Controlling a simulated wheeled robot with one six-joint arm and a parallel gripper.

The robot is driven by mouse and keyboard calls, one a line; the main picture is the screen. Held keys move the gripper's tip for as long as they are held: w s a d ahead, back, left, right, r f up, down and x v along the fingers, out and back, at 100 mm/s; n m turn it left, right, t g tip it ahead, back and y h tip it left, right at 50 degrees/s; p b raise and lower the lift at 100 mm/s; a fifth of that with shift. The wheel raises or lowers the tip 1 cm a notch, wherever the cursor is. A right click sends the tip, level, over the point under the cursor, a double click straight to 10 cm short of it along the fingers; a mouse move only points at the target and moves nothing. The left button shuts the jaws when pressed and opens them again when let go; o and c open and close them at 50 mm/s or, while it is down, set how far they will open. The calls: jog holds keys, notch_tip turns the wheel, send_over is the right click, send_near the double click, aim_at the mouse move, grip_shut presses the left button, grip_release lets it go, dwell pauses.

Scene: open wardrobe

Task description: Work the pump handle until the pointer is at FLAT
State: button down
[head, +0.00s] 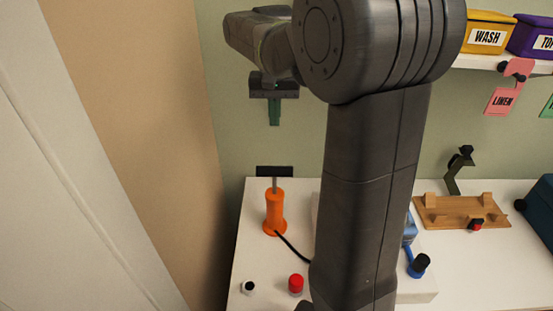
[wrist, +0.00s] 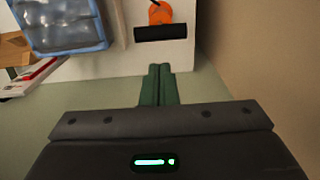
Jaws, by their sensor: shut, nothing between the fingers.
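The pump is an orange cylinder (head: 275,212) standing upright at the left end of the white shelf. Its black crossbar handle (head: 274,171) sits on a short grey rod above the body. A black hose runs from it to the right, behind my arm. In the wrist view the handle (wrist: 160,32) lies beyond my fingertips, with part of the orange body (wrist: 160,12) above it. My gripper (head: 274,118) is shut and empty, above the handle and apart from it; its green fingers (wrist: 158,84) are together in the wrist view. I see no pointer or FLAT mark.
My arm hides the middle of the white shelf (head: 245,268). A red knob (head: 296,284) and a small black-and-white knob (head: 248,287) stand in front of the pump. A wooden rack (head: 460,212) stands at right.

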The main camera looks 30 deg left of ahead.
send_over(275, 179)
jog(key=w, duration=0.1)
jog(key=f, duration=1.4)
jog(key=shift+w+a+p, duration=0.15)
jog(key=shift+a+p, duration=0.2)
jog(key=shift+p, duration=0.05)
jog(key=shift+f, duration=0.1)
notch_tip(275, 179, down, 7)
jog(key=b, duration=0.4)
jog(key=shift+d, duration=0.1)
notch_tip(275, 179, up, 14)
jog(key=shift+r, duration=0.2)
